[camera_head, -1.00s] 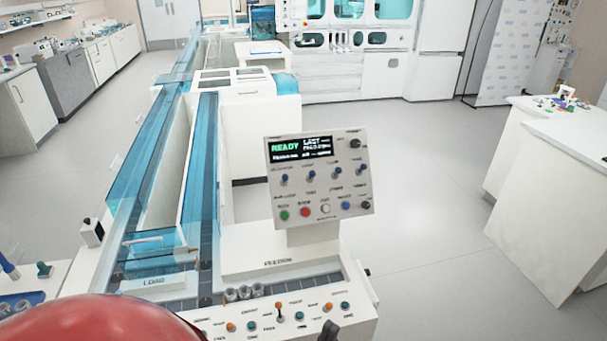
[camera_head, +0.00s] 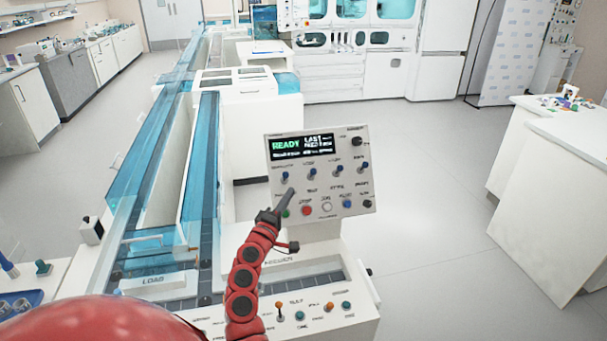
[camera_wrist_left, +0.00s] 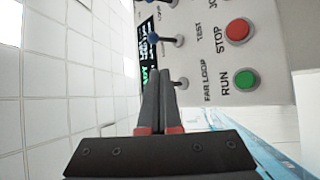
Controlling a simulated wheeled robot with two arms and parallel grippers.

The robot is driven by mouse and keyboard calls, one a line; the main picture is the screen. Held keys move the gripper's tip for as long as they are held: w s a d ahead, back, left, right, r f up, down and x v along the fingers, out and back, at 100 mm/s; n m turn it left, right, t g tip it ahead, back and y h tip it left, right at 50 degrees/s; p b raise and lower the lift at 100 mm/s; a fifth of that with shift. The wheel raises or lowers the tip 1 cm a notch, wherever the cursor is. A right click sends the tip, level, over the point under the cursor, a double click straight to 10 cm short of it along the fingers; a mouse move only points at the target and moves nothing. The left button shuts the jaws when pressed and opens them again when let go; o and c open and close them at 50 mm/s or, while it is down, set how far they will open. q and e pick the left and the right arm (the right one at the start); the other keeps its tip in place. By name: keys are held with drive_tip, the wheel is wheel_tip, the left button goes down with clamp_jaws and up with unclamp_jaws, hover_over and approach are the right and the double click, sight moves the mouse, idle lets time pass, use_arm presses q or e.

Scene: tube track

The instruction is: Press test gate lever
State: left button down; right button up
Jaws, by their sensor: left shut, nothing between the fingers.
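The control panel (camera_head: 350,185) stands tilted above the bench, with a lit screen reading READY and a row of blue-tipped levers. A lever by the TEST label (camera_head: 311,174) is second from left; in the left wrist view it has a blue tip (camera_wrist_left: 153,38). My left gripper (camera_head: 290,193) is shut and empty, its tips in front of the panel's lower left. In the left wrist view the closed fingertips (camera_wrist_left: 159,78) are close to the lever by FAR LOOP (camera_wrist_left: 181,84), partly hiding it. I cannot tell whether they touch. My right gripper is not in view.
Below the levers are a green RUN button (camera_wrist_left: 245,79) and a red STOP button (camera_wrist_left: 238,30). A lower row of small knobs and levers (camera_head: 302,312) lines the bench front. The blue-covered track (camera_head: 150,165) runs back on the left. The floor to the right is clear.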

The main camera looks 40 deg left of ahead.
sight(312, 174)
use_arm(q)
drive_tip(key=shift+d+r+h, duration=0.2)
drive_tip(key=shift+r+h, duration=0.1)
drive_tip(key=shift+r, duration=0.05)
drive_tip(key=p+x, duration=0.1)
drive_tip(key=x, duration=0.9)
drive_tip(key=shift+r, duration=0.15)
